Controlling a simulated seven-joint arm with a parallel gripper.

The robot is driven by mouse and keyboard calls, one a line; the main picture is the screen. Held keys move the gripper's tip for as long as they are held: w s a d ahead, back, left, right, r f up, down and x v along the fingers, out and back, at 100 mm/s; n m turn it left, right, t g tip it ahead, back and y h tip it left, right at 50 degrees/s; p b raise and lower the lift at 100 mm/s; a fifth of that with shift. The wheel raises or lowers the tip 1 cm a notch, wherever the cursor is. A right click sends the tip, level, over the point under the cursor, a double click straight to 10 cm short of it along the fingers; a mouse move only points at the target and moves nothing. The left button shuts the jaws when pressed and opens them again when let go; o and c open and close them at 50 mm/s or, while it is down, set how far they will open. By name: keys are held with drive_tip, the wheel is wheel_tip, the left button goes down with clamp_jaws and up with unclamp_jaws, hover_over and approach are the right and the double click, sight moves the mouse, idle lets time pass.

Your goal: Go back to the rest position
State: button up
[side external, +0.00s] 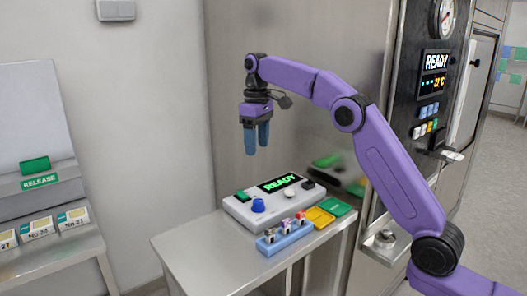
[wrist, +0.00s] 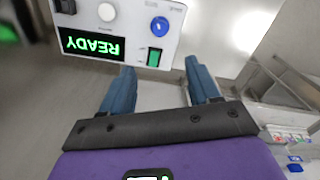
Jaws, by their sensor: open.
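My gripper (side external: 257,139) hangs in the air with its blue fingers pointing down, above the left part of the control box (side external: 243,214) on the steel table. In the wrist view my gripper (wrist: 162,88) has its two blue fingers spread wide apart, with nothing between them. The control box (wrist: 130,12) shows beyond the fingers in the wrist view, with a lit green READY display, a blue knob, a white button and a green switch. My gripper touches nothing in either view.
A blue rack (side external: 284,238) with several small items stands at the table's (side external: 185,250) front edge. Yellow (side external: 319,217) and green (side external: 336,206) trays lie beside it. A steel machine wall (side external: 300,130) rises behind. A bench with a RELEASE button (side external: 37,182) stands at left.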

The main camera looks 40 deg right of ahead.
drive_tip(key=s+a+f+n, duration=0.2)
drive_tip(key=s+a, duration=0.3)
drive_tip(key=s, duration=0.5)
drive_tip(key=s+a+f+n, duration=0.2)
drive_tip(key=s+a, duration=0.2)
drive_tip(key=s, duration=0.6)
drive_tip(key=s+d+f+n, duration=0.1)
drive_tip(key=s+d+f, duration=0.1)
drive_tip(key=s, duration=0.5)
drive_tip(key=s+d+f+n, duration=0.1)
drive_tip(key=s+d+f, duration=0.2)
drive_tip(key=s, duration=0.5)
drive_tip(key=s+d+f+n, duration=0.2)
drive_tip(key=s+d+f, duration=0.1)
drive_tip(key=s, duration=0.5)
drive_tip(key=shift+s+d+f, duration=0.15)
drive_tip(key=shift+d+f, duration=0.1)
drive_tip(key=shift+f, duration=0.5)
